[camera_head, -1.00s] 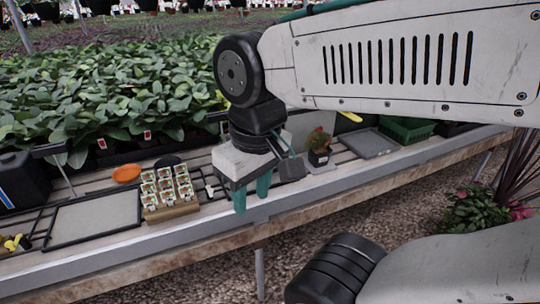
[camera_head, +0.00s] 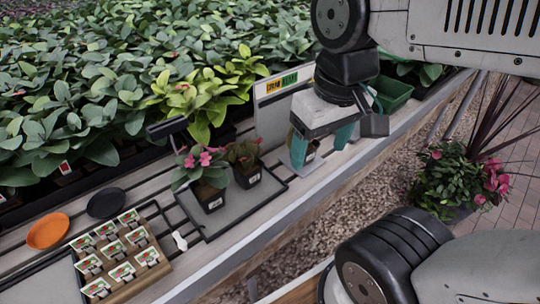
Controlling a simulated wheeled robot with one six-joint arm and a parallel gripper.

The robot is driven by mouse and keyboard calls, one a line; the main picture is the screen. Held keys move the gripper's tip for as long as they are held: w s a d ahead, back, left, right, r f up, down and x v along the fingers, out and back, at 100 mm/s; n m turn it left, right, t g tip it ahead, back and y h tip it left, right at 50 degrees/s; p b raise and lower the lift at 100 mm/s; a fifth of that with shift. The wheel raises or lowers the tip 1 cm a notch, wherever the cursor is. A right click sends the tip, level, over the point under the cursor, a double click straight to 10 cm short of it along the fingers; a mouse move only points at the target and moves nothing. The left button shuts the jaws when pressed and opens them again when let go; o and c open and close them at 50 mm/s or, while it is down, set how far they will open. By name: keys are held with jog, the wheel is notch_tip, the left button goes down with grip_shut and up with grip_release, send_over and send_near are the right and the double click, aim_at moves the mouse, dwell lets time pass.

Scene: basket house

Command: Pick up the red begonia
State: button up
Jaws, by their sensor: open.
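One with pink-red flowers (camera_head: 207,180) and one with reddish-green leaves (camera_head: 244,162) stand side by side on a black-framed tray (camera_head: 232,222). I cannot tell for sure which one is the red begonia. My gripper (camera_head: 321,152) has teal fingers spread apart with nothing held.
A wooden block of seed packets (camera_head: 113,258), an orange dish (camera_head: 48,231) and a dark dish (camera_head: 106,203) lie to the left. An upright sign panel (camera_head: 277,105) stands behind the pots. A green crate (camera_head: 392,92) is at the back right. Dense foliage fills the rear.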

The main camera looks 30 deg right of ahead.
jog(key=o, duration=0.5)
jog(key=shift+w+d, duration=0.25)
jog(key=shift+w, duration=0.8)
jog(key=n+g, duration=0.1)
jog(key=n, duration=0.1)
send_over(247, 167)
jog(key=f, duration=2)
jog(key=shift+w+d+f, duration=0.3)
jog(key=shift+w, duration=0.1)
jog(key=shift+s+a+f, duration=0.15)
jog(key=shift+f, duration=2)
jog(key=shift+s+a+f, duration=0.15)
jog(key=shift+f, duration=1.95)
